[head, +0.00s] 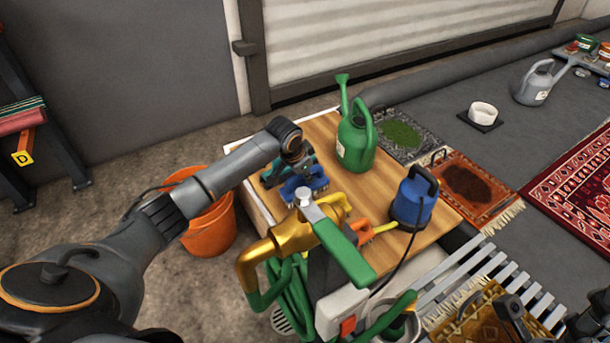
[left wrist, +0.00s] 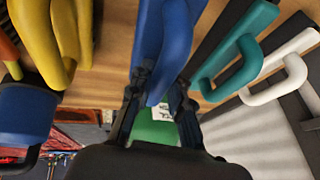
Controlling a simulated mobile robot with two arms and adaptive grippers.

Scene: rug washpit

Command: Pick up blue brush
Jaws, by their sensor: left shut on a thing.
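The blue brush (head: 305,190) is at the left part of the wooden tabletop (head: 420,245). In the left wrist view its blue handle (left wrist: 165,40) runs between the two black fingers. My left gripper (head: 298,165) reaches down over it and is shut on the handle. In the head view the gripper partly hides the brush. I cannot tell whether the brush touches the tabletop. Dark parts at the lower right of the head view may belong to my right gripper, but its jaws are unclear.
A teal-handled brush (left wrist: 235,60) and a white handle (left wrist: 285,75) are beside the blue brush. A green watering can (head: 356,145) stands behind. An orange bucket (head: 210,225) is left.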

